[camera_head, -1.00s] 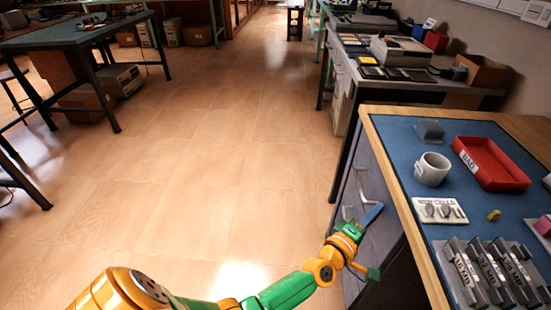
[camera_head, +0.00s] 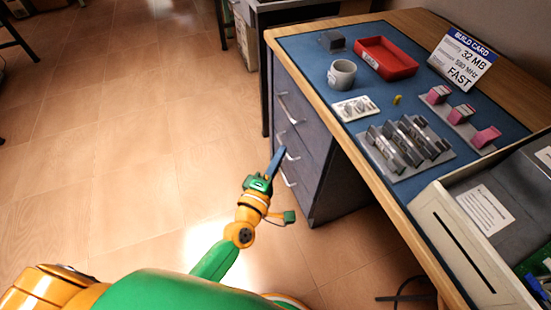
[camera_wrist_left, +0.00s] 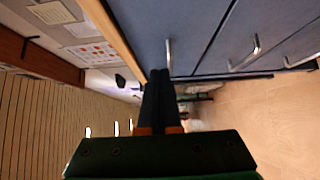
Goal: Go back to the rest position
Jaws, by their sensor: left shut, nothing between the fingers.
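My left gripper (camera_head: 276,160) is in front of the grey drawer unit (camera_head: 318,158) under the desk, in the head view. Its blue fingers are together with nothing between them, close to the drawer handles. In the left wrist view the shut fingers (camera_wrist_left: 158,95) show dark in the middle, with a drawer handle (camera_wrist_left: 168,56) beyond and beside their tips. The picture does not make clear whether they touch a handle. My left arm comes in from the bottom left. My right gripper is not in view.
Floor on the left is open.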

